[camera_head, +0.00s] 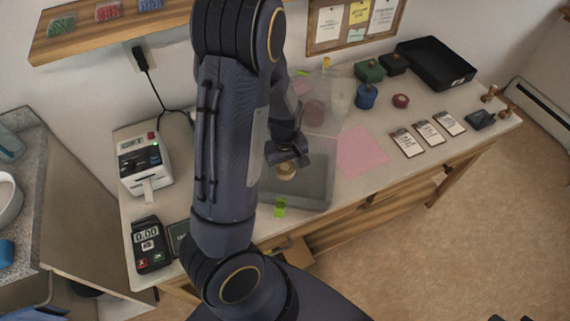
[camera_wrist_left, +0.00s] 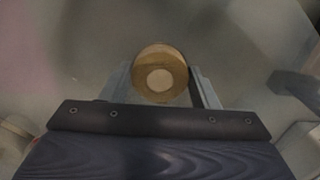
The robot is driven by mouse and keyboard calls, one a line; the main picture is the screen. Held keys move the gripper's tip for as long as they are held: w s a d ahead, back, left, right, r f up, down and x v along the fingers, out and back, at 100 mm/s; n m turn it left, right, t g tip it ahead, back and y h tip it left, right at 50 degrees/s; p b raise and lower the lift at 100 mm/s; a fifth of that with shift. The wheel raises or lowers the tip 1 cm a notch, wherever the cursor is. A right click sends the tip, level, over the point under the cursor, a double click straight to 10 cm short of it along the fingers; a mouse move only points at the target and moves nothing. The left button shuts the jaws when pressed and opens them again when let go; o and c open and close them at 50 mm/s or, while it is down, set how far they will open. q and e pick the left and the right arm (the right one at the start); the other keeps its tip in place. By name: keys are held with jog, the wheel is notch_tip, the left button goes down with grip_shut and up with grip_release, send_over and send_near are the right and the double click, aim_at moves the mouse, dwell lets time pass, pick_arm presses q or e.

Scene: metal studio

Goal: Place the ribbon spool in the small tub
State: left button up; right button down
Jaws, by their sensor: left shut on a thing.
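The ribbon spool (camera_head: 286,172) is a round, tan-gold piece with a paler centre. It also shows in the left wrist view (camera_wrist_left: 160,79), between the two fingers. My left gripper (camera_head: 288,162) is shut on it, and my arm hides part of the area. A grey, shallow open tub (camera_head: 318,188) lies on the counter under and around the gripper in the head view. The spool appears over the tub's inside; I cannot tell whether it touches the floor of the tub. My right gripper is not in view.
A pink sheet (camera_head: 361,151) lies right of the tub, and a clear container (camera_head: 335,97) stands behind it. A label printer (camera_head: 143,163) and a card reader (camera_head: 149,245) stand left. Clipboards (camera_head: 407,143), a blue jar (camera_head: 366,96) and a black tray (camera_head: 436,64) are right.

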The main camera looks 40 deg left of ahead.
aim_at(285, 166)
pick_arm(q)
jog(key=o, duration=1)
notch_tip(285, 166, up, 12)
jog(key=p, duration=0.2)
jog(key=s+d+r+m+t+h, duration=0.1)
jog(key=s+d+r+m+t, duration=0.1)
jog(key=s+d+r+m, duration=0.1)
jog(key=s+d+r+m+t+h, duration=0.1)
jog(key=s+d+r+m, duration=0.3)
jog(key=s, duration=0.2)
jog(key=s+d+r+m+t+h, duration=0.1)
jog(key=s+d+r+m+t, duration=0.1)
jog(key=s+d+r+m, duration=0.1)
jog(key=shift+s+d+r+m+t+h, duration=0.15)
jog(key=shift+s+d+r+m+h, duration=0.1)
jog(key=shift+s+d, duration=0.15)
jog(key=shift+s+d+r+m+t+h, duration=0.15)
jog(key=shift+s+d+r, duration=0.15)
jog(key=shift+s, duration=0.2)
